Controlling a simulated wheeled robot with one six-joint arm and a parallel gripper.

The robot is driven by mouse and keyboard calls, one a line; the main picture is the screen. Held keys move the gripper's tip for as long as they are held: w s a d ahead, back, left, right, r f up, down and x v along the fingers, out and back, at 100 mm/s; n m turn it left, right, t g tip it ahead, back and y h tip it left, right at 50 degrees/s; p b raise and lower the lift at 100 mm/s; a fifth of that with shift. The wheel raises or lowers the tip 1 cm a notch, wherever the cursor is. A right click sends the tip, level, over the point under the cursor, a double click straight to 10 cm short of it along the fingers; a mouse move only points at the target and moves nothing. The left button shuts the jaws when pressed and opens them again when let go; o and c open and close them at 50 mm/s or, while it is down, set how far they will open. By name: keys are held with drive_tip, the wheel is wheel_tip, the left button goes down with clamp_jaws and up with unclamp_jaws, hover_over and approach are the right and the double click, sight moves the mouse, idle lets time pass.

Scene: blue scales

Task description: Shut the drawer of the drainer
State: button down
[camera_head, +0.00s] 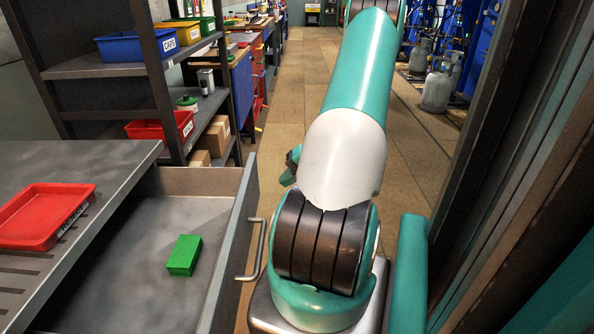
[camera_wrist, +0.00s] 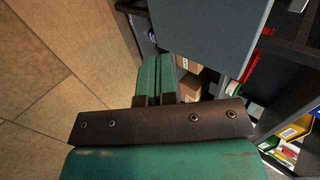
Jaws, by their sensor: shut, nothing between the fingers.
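The drainer's drawer (camera_head: 247,225) stands pulled out at the lower left in the head view, with a bar handle (camera_head: 256,250) on its front. A green block (camera_head: 184,255) lies inside it. The grey drainer top (camera_head: 100,160) is to its left. My gripper (camera_wrist: 158,64) shows shut and empty in the wrist view, its green fingers side by side. In the head view only a small part of it shows left of my arm, beyond the drawer front and apart from it. A grey panel (camera_wrist: 208,35) near the fingers in the wrist view looks like the drawer front.
A red tray (camera_head: 45,216) sits on the drainer top. A shelf (camera_head: 110,68) with blue, yellow and red bins and cardboard boxes (camera_head: 211,138) stands behind. The tiled aisle (camera_head: 310,75) is clear ahead. A dark frame (camera_head: 510,160) rises close on the right.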

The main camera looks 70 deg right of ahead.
sight(256, 190)
drive_tip(key=w, duration=0.1)
drive_tip(key=w+a+f, duration=0.1)
drive_tip(key=w, duration=0.1)
drive_tip(key=w+a+f, duration=0.1)
drive_tip(key=w, duration=0.1)
drive_tip(key=shift+w+a, duration=0.15)
drive_tip(key=shift+w, duration=0.35)
